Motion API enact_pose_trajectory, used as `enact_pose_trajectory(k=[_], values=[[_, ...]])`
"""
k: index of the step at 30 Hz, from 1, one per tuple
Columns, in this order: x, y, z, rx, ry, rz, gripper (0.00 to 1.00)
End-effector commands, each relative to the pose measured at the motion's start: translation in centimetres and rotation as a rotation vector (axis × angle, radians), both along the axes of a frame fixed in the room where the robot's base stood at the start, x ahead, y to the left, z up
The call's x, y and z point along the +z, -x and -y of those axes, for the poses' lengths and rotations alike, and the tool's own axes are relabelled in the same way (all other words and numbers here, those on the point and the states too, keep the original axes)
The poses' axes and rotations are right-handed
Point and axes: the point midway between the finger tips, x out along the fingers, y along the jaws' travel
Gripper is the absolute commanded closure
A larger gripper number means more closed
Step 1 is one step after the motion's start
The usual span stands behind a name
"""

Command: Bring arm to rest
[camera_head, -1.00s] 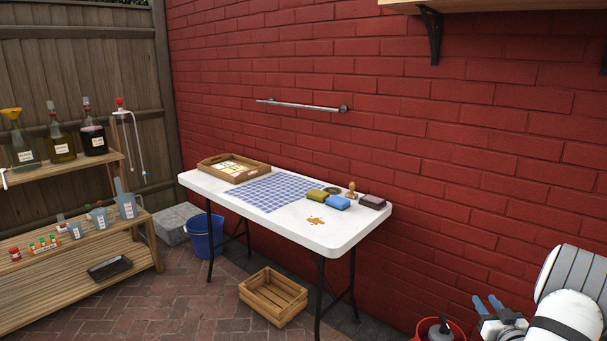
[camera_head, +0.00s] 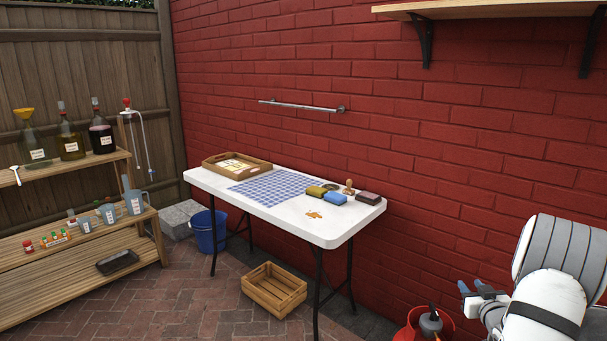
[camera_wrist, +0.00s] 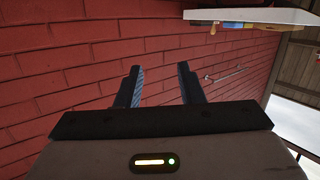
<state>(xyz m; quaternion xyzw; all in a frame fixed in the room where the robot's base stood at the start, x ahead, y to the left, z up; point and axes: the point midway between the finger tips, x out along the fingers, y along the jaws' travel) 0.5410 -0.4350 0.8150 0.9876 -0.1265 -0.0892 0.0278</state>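My gripper (camera_head: 472,292) is at the lower right of the head view, in front of the red brick wall and to the right of the white table. In the wrist view my gripper (camera_wrist: 158,84) shows two dark fingers spread apart with only brick wall between them. It is open and empty. My arm is folded at the right edge of the head view, and part of it is cut off by the frame.
The white table (camera_head: 300,225) holds a wooden tray (camera_head: 262,168), checked cloth, sponges and an orange-brown spill. A wooden crate (camera_head: 262,297) and blue bucket (camera_head: 203,240) stand on the floor. Shelves (camera_head: 80,240) stand left.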

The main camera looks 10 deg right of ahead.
Motion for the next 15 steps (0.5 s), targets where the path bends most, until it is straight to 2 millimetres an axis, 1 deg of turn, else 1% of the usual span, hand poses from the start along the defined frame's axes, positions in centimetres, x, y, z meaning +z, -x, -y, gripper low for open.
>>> enact_pose_trajectory(k=[1,5,8,9,11,12,14,15], values=[[1.5,-0.7,-0.9,-0.003,0.008,-0.024,0.65],[4.3,-2.1,-3.7,-0.026,0.019,-0.115,0.65],[7.2,-2.8,-7.0,-0.046,0.023,-0.206,0.65],[8.5,-2.9,-8.7,-0.055,0.023,-0.249,0.65],[10.2,-2.7,-11.3,-0.066,0.018,-0.313,0.65],[11.3,-2.4,-13.0,-0.073,0.012,-0.357,0.65],[12.7,-1.6,-15.8,-0.078,0.000,-0.421,0.65],[13.7,-0.9,-17.7,-0.080,-0.010,-0.464,0.65]])
